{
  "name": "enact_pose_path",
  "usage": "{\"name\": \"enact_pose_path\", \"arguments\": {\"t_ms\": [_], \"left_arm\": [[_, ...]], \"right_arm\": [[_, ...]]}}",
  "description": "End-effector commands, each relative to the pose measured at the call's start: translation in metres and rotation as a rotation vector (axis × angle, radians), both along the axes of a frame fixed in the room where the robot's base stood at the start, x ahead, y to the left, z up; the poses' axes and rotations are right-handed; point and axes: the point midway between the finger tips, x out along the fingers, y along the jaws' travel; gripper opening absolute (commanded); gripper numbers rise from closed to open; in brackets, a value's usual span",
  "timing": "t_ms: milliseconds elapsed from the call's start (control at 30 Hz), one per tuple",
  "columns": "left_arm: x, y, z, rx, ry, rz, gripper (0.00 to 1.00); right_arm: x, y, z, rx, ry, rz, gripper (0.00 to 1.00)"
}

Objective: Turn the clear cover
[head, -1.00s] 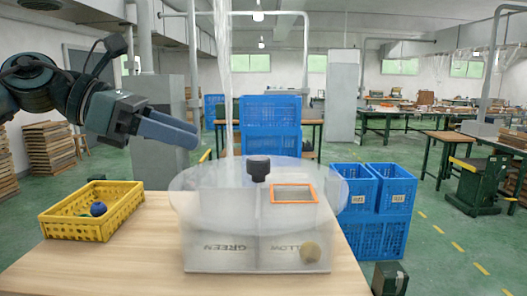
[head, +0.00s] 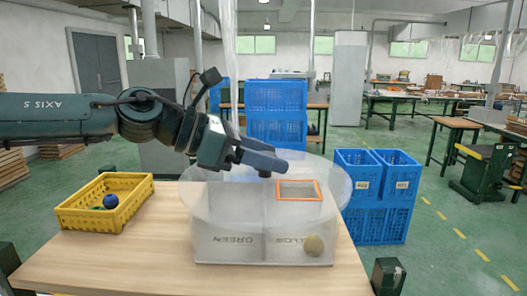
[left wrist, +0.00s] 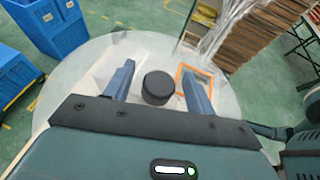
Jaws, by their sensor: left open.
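The clear cover (head: 222,196) is a round see-through disc on top of a clear box (head: 230,245) on the wooden table. An orange-edged rectangular opening (head: 299,191) sits at the cover's right side. The box has a GREEN side and a YELLOW side, and a yellowish ball (head: 314,245) lies in the YELLOW side. My left gripper (head: 262,160) is over the cover's middle and hides the black knob in the head view. In the left wrist view the black knob (left wrist: 158,88) stands between the open fingers of my left gripper (left wrist: 158,82), with gaps at both sides. My right gripper is not in view.
A yellow crate (head: 133,213) with a blue ball (head: 110,201) and something green inside stands on the table's left. Blue crates (head: 375,212) stand behind the table at right. The front of the tabletop is clear.

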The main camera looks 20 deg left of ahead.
Motion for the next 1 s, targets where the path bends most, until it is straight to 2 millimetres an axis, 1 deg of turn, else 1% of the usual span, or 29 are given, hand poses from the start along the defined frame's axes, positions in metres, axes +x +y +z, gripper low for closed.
{"name": "enact_pose_path", "arguments": {"t_ms": [167,833,1000], "left_arm": [[0.0001,0.0002,-0.0001,0.000,0.000,0.000,0.55],[-0.0001,0.0005,0.0001,0.000,0.000,0.000,0.00],[-0.0001,0.0006,0.0000,0.000,0.000,0.000,0.00]], "right_arm": [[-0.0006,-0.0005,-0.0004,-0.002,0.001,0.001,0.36],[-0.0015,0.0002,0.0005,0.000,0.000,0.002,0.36],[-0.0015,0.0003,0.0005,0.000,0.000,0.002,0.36]]}}
